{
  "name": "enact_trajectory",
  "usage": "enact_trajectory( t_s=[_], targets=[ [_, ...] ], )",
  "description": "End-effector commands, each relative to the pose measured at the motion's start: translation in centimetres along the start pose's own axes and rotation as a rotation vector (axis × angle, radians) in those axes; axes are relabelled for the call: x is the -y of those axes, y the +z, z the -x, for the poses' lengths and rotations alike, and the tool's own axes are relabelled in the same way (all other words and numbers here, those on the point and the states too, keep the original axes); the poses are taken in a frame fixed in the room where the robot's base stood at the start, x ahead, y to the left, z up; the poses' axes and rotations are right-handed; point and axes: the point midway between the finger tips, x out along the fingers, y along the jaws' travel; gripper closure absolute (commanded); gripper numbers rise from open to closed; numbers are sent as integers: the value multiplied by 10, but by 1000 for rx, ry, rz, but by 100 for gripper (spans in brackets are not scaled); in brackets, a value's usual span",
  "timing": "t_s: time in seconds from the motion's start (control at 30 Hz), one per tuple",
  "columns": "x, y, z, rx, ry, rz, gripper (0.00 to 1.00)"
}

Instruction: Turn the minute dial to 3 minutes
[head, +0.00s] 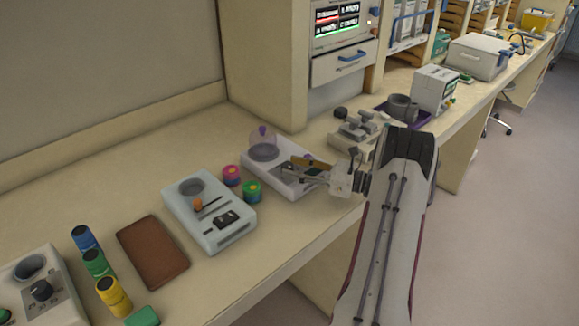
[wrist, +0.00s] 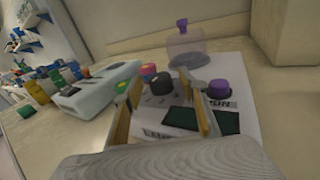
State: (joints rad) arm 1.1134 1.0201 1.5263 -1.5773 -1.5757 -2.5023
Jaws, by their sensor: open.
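A white device (head: 256,181) stands on the bench; the wrist view shows its top panel (wrist: 245,75) up close. A dark round dial (wrist: 160,82) sits on it, seen between the fingers; its scale is too small to read, so I cannot confirm it is the minute dial. A purple knob (wrist: 218,88) is to its right, and a clear dome (wrist: 187,50) with a purple handle stands behind. My gripper (head: 300,167) is over the device; in the wrist view its jaws (wrist: 163,98) are open with a gap between them. I see no contact with the dial.
A pale device (head: 226,240) with an orange knob stands left, with pink (head: 231,174) and green (head: 251,190) round items between. A brown pad (head: 152,252) and several coloured containers lie further left. A grey instrument (head: 357,128) stands right. The bench front is mostly clear.

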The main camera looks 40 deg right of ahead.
Motion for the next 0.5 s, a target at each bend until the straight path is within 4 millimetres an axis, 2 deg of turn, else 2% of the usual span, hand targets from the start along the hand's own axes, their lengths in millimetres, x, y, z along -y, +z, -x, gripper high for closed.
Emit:
enact_trajectory(
  t_s=[0.5],
  targets=[
    [1,0,76,0,-2,1,58]
  ],
)
